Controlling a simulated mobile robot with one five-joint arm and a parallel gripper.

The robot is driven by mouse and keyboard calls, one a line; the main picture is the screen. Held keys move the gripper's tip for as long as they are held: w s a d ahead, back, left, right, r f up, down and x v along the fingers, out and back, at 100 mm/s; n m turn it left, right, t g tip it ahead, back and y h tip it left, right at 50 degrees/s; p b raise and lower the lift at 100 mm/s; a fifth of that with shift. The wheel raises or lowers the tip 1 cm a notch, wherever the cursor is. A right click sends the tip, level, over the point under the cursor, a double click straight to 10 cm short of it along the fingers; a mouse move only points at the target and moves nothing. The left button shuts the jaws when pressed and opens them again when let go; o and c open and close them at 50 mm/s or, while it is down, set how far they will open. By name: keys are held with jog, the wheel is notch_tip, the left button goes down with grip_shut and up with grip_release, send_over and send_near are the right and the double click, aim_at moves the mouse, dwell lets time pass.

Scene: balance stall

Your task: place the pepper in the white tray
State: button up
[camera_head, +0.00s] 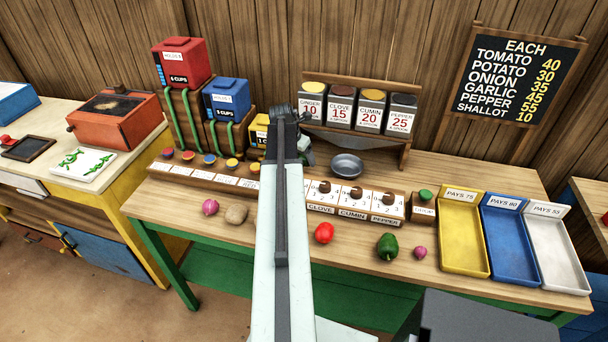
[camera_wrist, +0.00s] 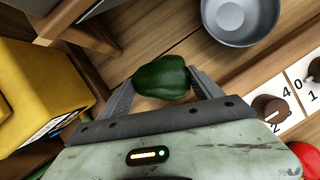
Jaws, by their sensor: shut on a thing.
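My gripper (camera_wrist: 160,82) is shut on a green pepper (camera_wrist: 163,77), held between its two fingers in the wrist view. In the head view my arm hides the held pepper. My gripper there is at the back of the bench, left of the metal bowl. Another green pepper (camera_head: 387,247) lies on the bench in front of the row of labelled knobs. The white tray (camera_head: 557,258) is at the right end of the bench, with a "PAYS 55" label. It looks empty and is well right of my gripper.
A blue tray (camera_head: 511,242) and a yellow tray (camera_head: 463,235) stand left of the white one. A tomato (camera_head: 324,233), a potato (camera_head: 236,213) and small pink bulbs lie along the front. The metal bowl (camera_head: 346,166) and spice rack stand behind the knobs (camera_head: 357,193).

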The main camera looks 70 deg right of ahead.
notch_tip(320, 180, down, 4)
jog(key=b, duration=0.3)
jog(key=shift+b, duration=0.35)
jog(key=shift+r, duration=0.25)
jog(key=shift+f, duration=0.15)
jog(key=o, duration=1.4)
jog(key=shift+a+r+p, duration=0.1)
jog(key=shift+r+p, duration=0.35)
jog(key=shift+p, duration=0.1)
jog(key=p+v, duration=1)
jog(key=v, duration=0.1)
jog(key=shift+a+r, duration=0.1)
jog(key=shift+r, duration=0.05)
